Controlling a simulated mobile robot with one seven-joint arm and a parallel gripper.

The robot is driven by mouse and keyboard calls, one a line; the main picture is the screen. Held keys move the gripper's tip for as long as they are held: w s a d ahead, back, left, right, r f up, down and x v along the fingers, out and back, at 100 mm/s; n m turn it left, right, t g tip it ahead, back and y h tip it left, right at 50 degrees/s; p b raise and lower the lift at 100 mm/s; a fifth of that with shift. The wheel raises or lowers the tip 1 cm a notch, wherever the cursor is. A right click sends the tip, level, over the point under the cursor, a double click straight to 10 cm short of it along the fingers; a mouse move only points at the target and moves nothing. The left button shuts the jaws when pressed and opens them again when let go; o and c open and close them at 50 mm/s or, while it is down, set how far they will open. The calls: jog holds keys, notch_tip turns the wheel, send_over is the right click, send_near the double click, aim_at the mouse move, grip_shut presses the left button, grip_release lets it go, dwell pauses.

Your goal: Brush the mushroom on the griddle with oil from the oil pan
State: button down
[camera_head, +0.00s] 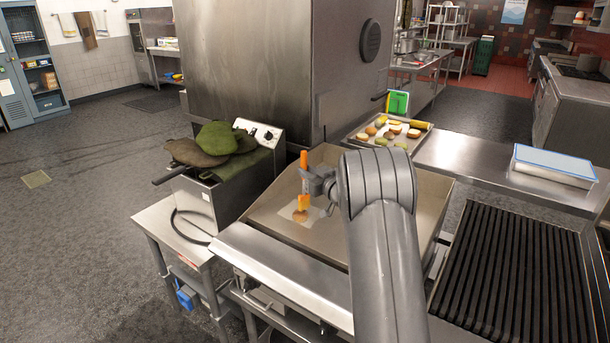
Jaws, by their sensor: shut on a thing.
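My gripper (308,184) is shut on an upright brush with an orange handle (304,160). The brush's lower orange end (303,201) points down at the flat griddle (263,214) with raised metal walls. A small brownish piece, seemingly the mushroom (300,216), lies on a pale patch of the griddle right below the brush. The brush's tip looks at or just above it; I cannot tell whether they touch. My arm hides the right part of the griddle. I cannot make out the oil pan with certainty.
A tray of several food pieces (429,127) stands behind the griddle, with a green-and-yellow board (397,103) behind it. A fryer (193,200) with green and brown cloths (225,150) stands left. A ridged grill (515,270) and a white-and-blue box (553,163) are at right.

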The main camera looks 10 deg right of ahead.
notch_tip(320, 180, up, 8)
jog(key=shift+f, duration=0.15)
dwell(0.6)
notch_tip(320, 180, up, 8)
dwell(0.9)
dwell(0.8)
